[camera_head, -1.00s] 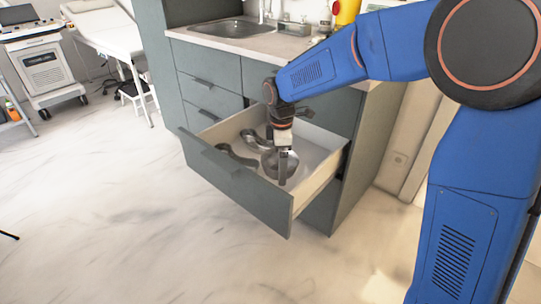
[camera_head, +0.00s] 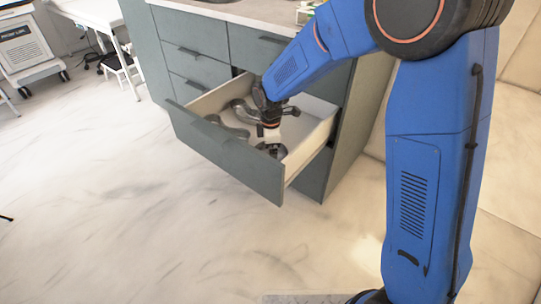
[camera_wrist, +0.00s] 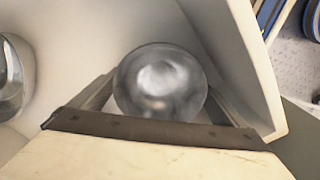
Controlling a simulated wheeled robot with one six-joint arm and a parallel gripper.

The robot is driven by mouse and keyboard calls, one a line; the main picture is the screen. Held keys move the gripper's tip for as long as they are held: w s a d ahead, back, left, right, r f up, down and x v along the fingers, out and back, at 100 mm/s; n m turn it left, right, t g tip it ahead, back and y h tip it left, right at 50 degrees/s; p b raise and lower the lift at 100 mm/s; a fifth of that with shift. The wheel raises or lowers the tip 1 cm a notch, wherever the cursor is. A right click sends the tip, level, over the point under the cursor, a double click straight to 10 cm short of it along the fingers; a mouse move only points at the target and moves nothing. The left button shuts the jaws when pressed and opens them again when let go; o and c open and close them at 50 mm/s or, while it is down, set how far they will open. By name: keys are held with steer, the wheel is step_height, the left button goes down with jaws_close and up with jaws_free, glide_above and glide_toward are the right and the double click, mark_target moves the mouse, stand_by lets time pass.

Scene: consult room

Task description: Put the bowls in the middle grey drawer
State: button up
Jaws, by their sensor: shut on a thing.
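The grey drawer (camera_head: 225,155) is pulled out, its pale inside showing. My gripper (camera_head: 270,138) reaches down into it near its right end. In the wrist view, my gripper (camera_wrist: 160,100) has a finger on each side of a round shiny metal bowl (camera_wrist: 162,80) and is shut on it. The bowl's lower part is hidden, so I cannot tell whether it touches the drawer floor. This bowl (camera_head: 272,150) shows only partly in the head view. Two curved metal bowls lie further left in the drawer, one in front (camera_head: 228,127) and one behind (camera_head: 243,110). Part of one metal bowl (camera_wrist: 10,75) shows at the wrist view's left edge.
The drawer's right side wall (camera_head: 312,143) stands close to my gripper. Shut grey drawers (camera_head: 195,63) and a countertop (camera_head: 240,14) are above and behind. A white wheeled machine (camera_head: 28,50) stands far left. The marble-look floor in front is clear.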

steer(key=o, duration=0.7)
step_height(320, 180, up, 12)
steer(key=shift+r, duration=0.1)
stand_by(0.3)
